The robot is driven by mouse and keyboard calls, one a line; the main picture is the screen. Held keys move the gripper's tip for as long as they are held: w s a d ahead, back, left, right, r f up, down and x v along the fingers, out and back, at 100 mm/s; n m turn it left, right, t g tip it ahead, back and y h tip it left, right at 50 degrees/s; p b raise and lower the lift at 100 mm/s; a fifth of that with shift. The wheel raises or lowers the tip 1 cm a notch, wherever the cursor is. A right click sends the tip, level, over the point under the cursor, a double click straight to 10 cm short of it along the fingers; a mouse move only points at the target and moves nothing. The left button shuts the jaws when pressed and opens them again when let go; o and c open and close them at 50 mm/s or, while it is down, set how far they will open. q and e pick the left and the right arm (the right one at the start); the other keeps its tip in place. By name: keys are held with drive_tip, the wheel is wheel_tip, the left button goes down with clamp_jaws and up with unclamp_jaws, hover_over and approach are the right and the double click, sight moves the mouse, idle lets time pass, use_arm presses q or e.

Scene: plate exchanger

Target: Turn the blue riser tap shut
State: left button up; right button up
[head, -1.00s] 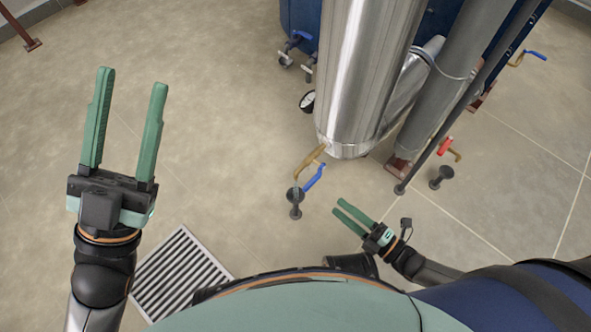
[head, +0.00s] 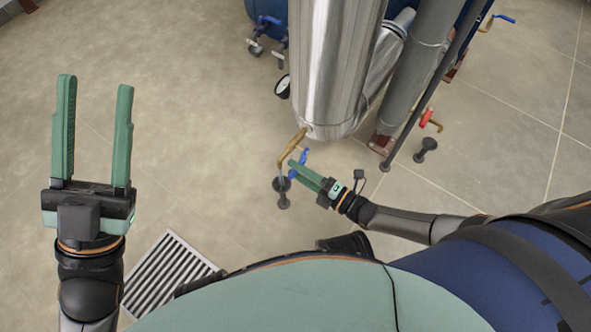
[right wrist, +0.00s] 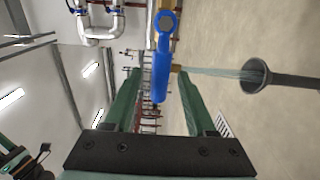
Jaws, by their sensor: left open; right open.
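The blue riser tap's lever (head: 301,160) sits on a brass pipe (head: 291,147) at the foot of the steel column. In the right wrist view the blue lever (right wrist: 162,72) extends between the fingers of my right gripper (right wrist: 160,85). The fingers are open on either side of it, and I cannot tell whether either touches it. A thin stream of water (right wrist: 213,72) runs from the tap toward a dark drain funnel (right wrist: 262,76). My right gripper (head: 300,172) also shows at the tap in the head view. My left gripper (head: 95,125) is open and empty, far left of the tap.
A red-handled tap (head: 428,118) stands to the right above another dark funnel (head: 427,146). The steel column (head: 333,65) and grey pipes (head: 415,75) rise behind the blue tap. A floor grate (head: 165,272) lies at lower left. The floor between the left gripper and the tap is clear.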

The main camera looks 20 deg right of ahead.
drive_tip(key=shift+w+a, duration=0.25)
drive_tip(key=shift+w, duration=0.1)
drive_tip(key=shift+c, duration=0.3)
clamp_jaws()
idle(1.0)
